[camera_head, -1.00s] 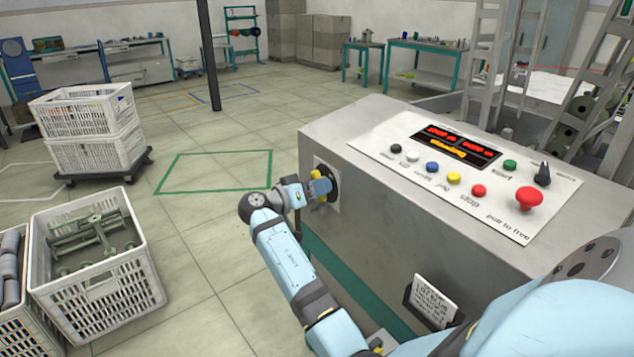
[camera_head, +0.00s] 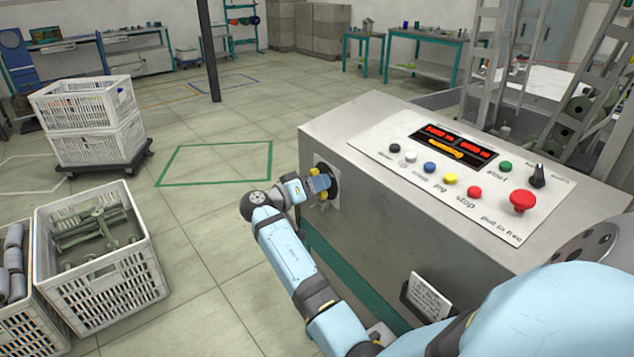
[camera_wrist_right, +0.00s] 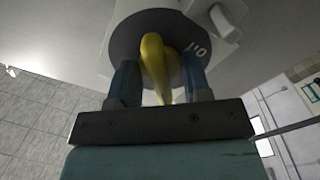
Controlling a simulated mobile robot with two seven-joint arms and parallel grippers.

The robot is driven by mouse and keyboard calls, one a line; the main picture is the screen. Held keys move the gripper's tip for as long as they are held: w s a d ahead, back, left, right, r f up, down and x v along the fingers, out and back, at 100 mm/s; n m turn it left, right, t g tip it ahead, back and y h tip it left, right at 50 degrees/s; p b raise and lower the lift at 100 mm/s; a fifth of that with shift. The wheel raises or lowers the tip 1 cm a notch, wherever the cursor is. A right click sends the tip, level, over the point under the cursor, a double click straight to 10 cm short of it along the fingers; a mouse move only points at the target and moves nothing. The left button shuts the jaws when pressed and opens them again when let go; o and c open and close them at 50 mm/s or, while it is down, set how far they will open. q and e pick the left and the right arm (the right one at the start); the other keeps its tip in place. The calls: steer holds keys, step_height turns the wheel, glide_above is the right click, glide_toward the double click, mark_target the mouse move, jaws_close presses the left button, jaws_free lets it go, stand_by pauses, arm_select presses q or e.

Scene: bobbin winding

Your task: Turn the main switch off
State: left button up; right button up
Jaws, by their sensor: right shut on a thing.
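The main switch (camera_head: 334,184) is a dark round disc with a yellow handle on the left end face of the grey machine cabinet. In the right wrist view the yellow handle (camera_wrist_right: 154,58) stands between my blue fingers, in front of the dark disc with white marks at its right. My right gripper (camera_head: 321,184) is shut on this handle and hides part of the switch in the head view. In the right wrist view the gripper (camera_wrist_right: 158,70) faces the disc, and the handle looks slightly tilted. My left gripper is not in view.
The cabinet's sloping top (camera_head: 450,165) carries coloured buttons, a lit red display (camera_head: 455,140), a black knob (camera_head: 538,175) and a red mushroom button (camera_head: 522,200). White crates (camera_head: 100,280) stand at the left. The floor between crates and cabinet is clear.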

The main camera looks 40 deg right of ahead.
steer(key=shift+r+n+p, duration=0.1)
steer(key=shift+n+p, duration=1.3)
steer(key=shift+p, duration=0.45)
steer(key=shift+n, duration=0.3)
steer(key=shift+n+p, duration=0.3)
steer(key=shift+p, duration=0.55)
steer(key=shift+n+p, duration=1.2)
steer(key=shift+p, duration=0.45)
steer(key=shift+n+p, duration=0.3)
